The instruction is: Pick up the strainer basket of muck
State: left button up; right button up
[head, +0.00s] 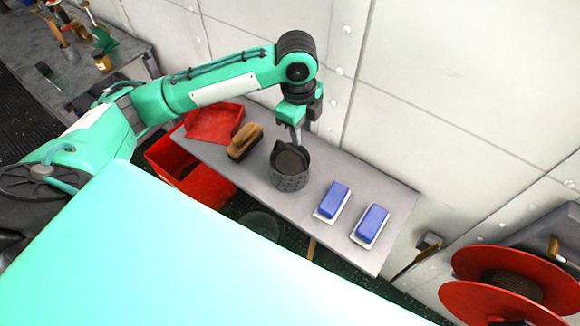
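The strainer basket (289,181) is a dark grey perforated cup filled with dark muck. It stands upright on the grey bench, near its middle. My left gripper (296,138) points down right above the basket, its fingers at the basket's back rim or handle. I cannot tell whether the fingers are around the handle or only beside it, nor how far apart they are. My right gripper does not show.
On the bench (385,187) are a brown brush (245,141), a red dustpan (213,122) and two blue-and-white blocks (333,202). A red bin (200,185) and a clear bucket (260,224) stand below. A pale riveted wall (430,70) is close behind. A red reel (510,285) is at right.

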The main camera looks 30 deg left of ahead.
aim_at(290, 147)
pick_arm(q)
notch_tip(290, 147, up, 3)
jog(key=a, duration=0.3)
jog(key=shift+m+g+y, duration=0.3)
jog(key=shift+m+y, duration=0.1)
jog(key=f+p, duration=0.1)
jog(key=f, duration=0.7)
jog(key=shift+w+f+p, duration=0.15)
jog(key=shift+w+p, duration=0.05)
jog(key=shift+p, duration=0.2)
jog(key=f, duration=0.1)
jog(key=f+p, duration=0.2)
jog(key=f, duration=0.1)
jog(key=shift+w+a, duration=0.25)
jog(key=shift+f, duration=0.7)
grip_shut()
jog(key=shift+r, duration=0.1)
